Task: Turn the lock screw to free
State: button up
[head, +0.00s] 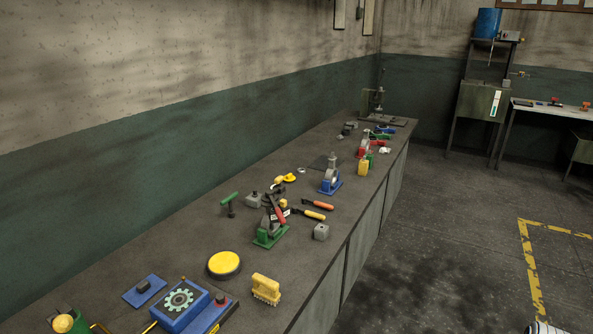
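No lock screw can be picked out for certain at this size. A dark fixture on a green base (268,239) stands mid-bench, with a red part on it. Behind it a grey casting on a blue base (330,188) stands upright. A green T-shaped handle (229,203) stands to the left of the green-based fixture. My gripper does not show in the head view.
The long grey bench (205,235) runs along the wall, cluttered with a yellow round pad (224,264), a yellow brush (266,288), orange-handled tools (317,204) and a grey block (321,232). Open floor (440,240) lies to the right. A side table (550,108) stands far right.

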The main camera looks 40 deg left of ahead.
aim_at(278, 180)
jog(key=u, duration=0.15)
jog(key=i, duration=0.75)
jog(key=u, duration=0.85)
jog(key=i, duration=0.7)
jog(key=u, duration=0.35)
jog(key=k, duration=0.95)
jog(key=u, duration=0.15)
jog(key=i, duration=0.8)
